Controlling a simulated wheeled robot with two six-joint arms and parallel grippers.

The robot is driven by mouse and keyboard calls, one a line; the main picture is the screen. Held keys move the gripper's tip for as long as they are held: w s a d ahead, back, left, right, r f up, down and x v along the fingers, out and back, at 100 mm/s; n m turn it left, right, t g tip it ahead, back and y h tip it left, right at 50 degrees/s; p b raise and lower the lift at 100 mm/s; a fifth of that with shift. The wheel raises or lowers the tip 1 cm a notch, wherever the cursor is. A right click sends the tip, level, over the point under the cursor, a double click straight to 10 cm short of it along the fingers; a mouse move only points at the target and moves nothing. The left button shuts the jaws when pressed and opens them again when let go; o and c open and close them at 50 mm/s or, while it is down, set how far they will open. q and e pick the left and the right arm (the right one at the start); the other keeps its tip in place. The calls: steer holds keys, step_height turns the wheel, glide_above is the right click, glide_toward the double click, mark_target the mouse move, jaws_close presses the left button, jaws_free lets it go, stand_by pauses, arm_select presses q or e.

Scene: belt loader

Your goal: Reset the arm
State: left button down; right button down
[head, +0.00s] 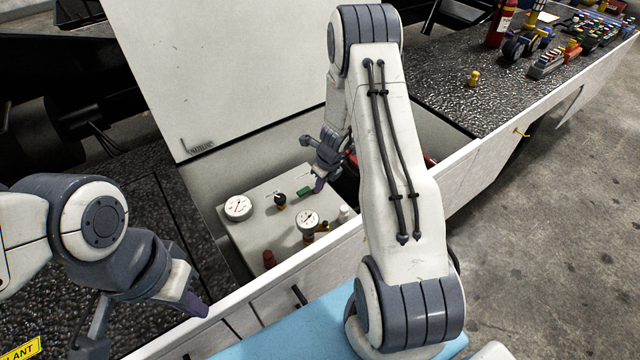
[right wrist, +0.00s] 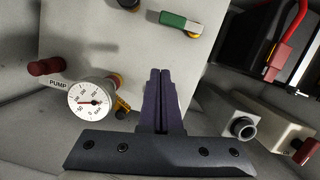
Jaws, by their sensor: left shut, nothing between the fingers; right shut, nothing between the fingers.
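My right arm reaches up and over into the open compartment in the head view. Its gripper (head: 319,184) hangs above the right part of the light grey control panel (head: 246,226). In the right wrist view the two dark fingers (right wrist: 159,72) are pressed together with nothing between them, over the panel beside a pressure gauge (right wrist: 92,101). My left gripper (head: 194,306) is at the lower left in the head view, outside the compartment near its white front wall. It is shut and empty; its fingertips are partly hidden.
The panel carries a second gauge (head: 237,208), a green-handled lever (head: 305,192) and a red knob (head: 269,258). A raised white lid (head: 235,70) stands behind.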

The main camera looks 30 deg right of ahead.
steer(key=s+a+r+n+g+y, duration=0.1)
steer(key=s+a+r+n, duration=0.2)
steer(key=a+r+n, duration=0.7)
steer(key=s+a+r+n+y, duration=0.1)
steer(key=s+a+r+n, duration=0.3)
steer(key=a+r+n, duration=0.65)
steer(key=s+a+r+n+h+p, duration=0.1)
steer(key=s+a+r+n, duration=0.2)
steer(key=s+n, duration=0.6)
steer(key=s+a+r+n+g, duration=0.1)
steer(key=s+a+r+n, duration=0.2)
steer(key=s+n, duration=0.7)
steer(key=s, duration=0.3)
steer(key=shift+a+r+g+h+p, duration=0.2)
steer(key=shift+r+g+h+p, duration=0.1)
steer(key=shift+r+h+p, duration=0.1)
